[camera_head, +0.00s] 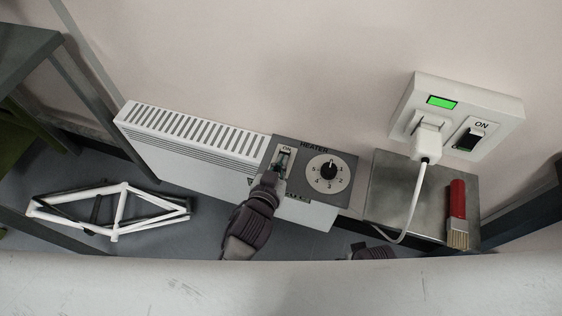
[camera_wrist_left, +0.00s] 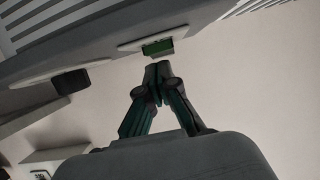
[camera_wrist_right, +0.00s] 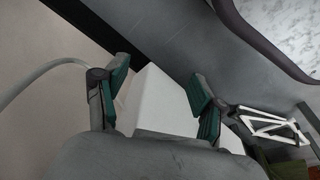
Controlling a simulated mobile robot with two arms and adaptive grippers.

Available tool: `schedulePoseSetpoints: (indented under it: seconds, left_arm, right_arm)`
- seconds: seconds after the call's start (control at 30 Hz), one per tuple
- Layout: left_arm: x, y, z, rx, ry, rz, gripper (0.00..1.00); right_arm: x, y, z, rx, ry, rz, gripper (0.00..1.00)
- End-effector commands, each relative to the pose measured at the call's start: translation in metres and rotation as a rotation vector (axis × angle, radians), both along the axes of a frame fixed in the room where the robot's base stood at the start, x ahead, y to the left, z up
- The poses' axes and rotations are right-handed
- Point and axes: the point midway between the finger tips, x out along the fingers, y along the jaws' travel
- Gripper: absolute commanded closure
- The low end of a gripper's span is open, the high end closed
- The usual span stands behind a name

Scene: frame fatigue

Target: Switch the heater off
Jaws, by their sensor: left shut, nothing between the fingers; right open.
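The white heater (camera_head: 190,150) stands against the wall. Its grey control panel (camera_head: 345,195), marked HEATER, carries a switch (camera_head: 285,157) with ON above it and a round dial (camera_head: 328,172). My left gripper (camera_head: 274,179) is at the lower part of the switch and hides some of it. In the left wrist view the closed, empty fingertips (camera_wrist_left: 157,68) are just short of the green switch lever (camera_wrist_left: 158,47); whether they touch is unclear. My right gripper (camera_wrist_right: 155,85) is open, with a white surface, probably the heater, seen beyond its fingers.
A wall socket (camera_head: 500,103) holds a white plug (camera_head: 428,140) with a hanging cord; its green light shows, beside a black ON switch (camera_head: 469,138). A red-handled brush (camera_head: 457,205) lies on a metal shelf (camera_head: 400,190). A white bicycle frame (camera_head: 118,208) is at lower left.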

Motion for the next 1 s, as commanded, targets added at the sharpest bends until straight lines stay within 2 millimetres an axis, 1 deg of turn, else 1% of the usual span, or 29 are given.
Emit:
schedulePoseSetpoints:
  seconds: [0.5,0.8,1.0]
  left_arm:
    - [0.0,0.0,0.007,-0.001,0.0,0.0,1.0]
    - [0.0,0.0,0.01,-0.001,0.001,0.0,1.0]
    - [0.0,0.0,0.01,-0.001,0.001,0.0,1.0]
  right_arm:
    - [-0.014,-0.001,-0.025,-0.001,0.02,0.002,0.31]
    - [-0.016,-0.002,-0.037,-0.002,0.021,0.004,0.31]
    - [-0.016,-0.002,-0.04,-0.002,0.023,0.004,0.31]
